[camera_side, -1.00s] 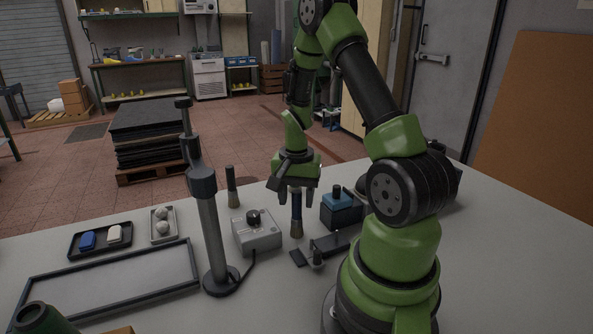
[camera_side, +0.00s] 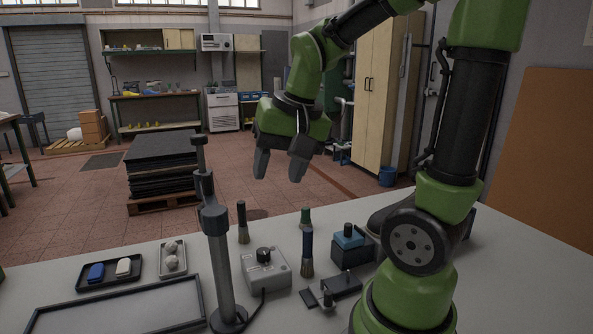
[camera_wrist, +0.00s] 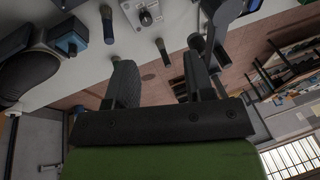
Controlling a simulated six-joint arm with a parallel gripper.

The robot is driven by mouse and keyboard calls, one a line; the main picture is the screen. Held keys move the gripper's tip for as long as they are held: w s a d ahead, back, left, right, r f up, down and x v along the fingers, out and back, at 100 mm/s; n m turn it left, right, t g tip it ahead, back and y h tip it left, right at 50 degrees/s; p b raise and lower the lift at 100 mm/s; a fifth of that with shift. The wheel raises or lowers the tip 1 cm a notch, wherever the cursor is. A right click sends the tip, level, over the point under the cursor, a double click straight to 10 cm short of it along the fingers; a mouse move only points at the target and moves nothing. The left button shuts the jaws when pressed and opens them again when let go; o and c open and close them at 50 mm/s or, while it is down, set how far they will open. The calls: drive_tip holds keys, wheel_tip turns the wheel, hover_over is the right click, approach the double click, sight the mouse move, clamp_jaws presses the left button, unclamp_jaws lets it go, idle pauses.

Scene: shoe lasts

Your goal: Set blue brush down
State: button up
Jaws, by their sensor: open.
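The blue brush (camera_side: 307,250) stands upright, bristles down, on the table, just right of a grey control box. It also shows near the top of the wrist view (camera_wrist: 108,24). My gripper (camera_side: 279,172) is open and empty, high above the table and clear of the brush. In the wrist view my two fingers (camera_wrist: 155,68) are spread with nothing between them.
A green brush (camera_side: 305,217) stands behind the blue one, and a dark brush (camera_side: 242,222) stands farther left. The control box (camera_side: 266,270), a blue-topped box (camera_side: 350,246) and a black post (camera_side: 217,255) stand nearby. A small tray (camera_side: 110,272) lies at left.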

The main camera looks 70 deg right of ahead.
drive_tip(key=s+a+r+n+t+y, duration=0.2)
drive_tip(key=s+a+n, duration=0.4)
drive_tip(key=a, duration=0.3)
drive_tip(key=shift+s+r+t, duration=0.15)
drive_tip(key=shift+r+t, duration=0.55)
drive_tip(key=shift+r, duration=0.05)
drive_tip(key=shift+a, duration=0.1)
